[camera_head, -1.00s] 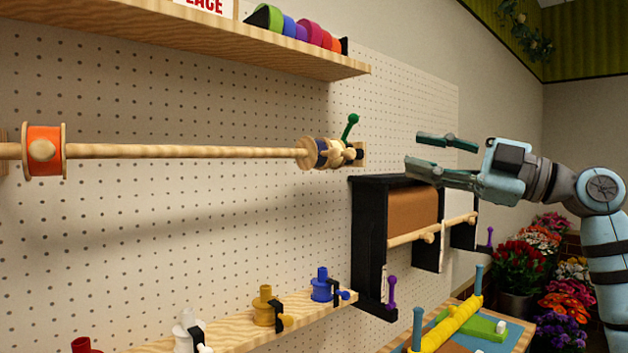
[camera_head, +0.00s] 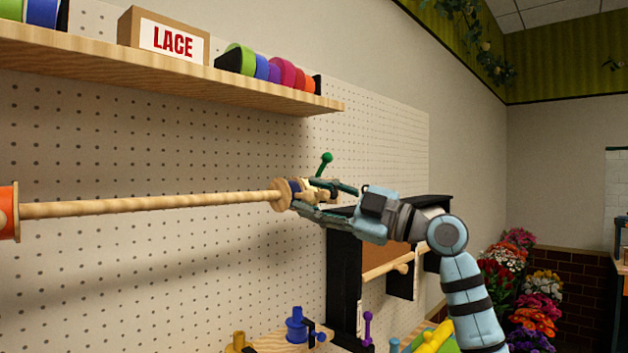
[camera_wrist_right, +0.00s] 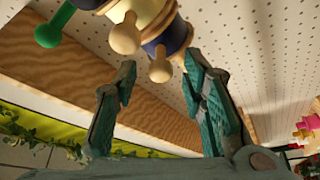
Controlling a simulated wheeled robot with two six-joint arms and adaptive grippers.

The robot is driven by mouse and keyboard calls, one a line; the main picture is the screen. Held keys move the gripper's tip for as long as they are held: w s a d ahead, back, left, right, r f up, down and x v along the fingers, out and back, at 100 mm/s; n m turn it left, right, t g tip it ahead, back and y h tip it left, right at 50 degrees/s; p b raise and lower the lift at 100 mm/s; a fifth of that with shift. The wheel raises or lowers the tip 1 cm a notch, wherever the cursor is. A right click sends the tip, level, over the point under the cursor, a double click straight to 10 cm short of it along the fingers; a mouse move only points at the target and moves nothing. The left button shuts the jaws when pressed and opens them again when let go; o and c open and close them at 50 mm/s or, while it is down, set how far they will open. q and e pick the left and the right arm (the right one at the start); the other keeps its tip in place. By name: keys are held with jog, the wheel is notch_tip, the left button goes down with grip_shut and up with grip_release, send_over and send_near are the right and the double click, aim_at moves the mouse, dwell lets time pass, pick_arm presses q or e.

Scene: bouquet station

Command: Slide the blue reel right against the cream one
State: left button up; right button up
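The blue reel (camera_head: 293,188) sits near the right end of a wooden rod (camera_head: 150,204), with wooden flanges and a round wooden knob. In the right wrist view the blue reel (camera_wrist_right: 176,38) lies at the top, beside the cream reel (camera_wrist_right: 140,12). The cream reel is largely hidden behind the gripper in the head view, and I cannot tell whether the two reels touch. My right gripper (camera_head: 304,196) is open at the blue reel. In the wrist view the right gripper (camera_wrist_right: 158,76) has its fingertips on either side of a wooden knob, apparently without closing on it. My left gripper is not in view.
A green-tipped lever (camera_head: 326,160) stands at the rod's right end. An orange reel (camera_head: 8,212) is at the far left of the rod. A wooden shelf (camera_head: 200,89) with a LACE box is above. A black-framed holder (camera_head: 344,285) stands below my right arm. The rod's middle is bare.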

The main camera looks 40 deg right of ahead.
jog(key=shift+w+a, duration=0.1)
jog(key=shift+w, duration=0.05)
jog(key=shift+c, duration=0.4)
grip_shut()
jog(key=shift+d, duration=0.25)
jog(key=shift+o, duration=0.4)
grip_release()
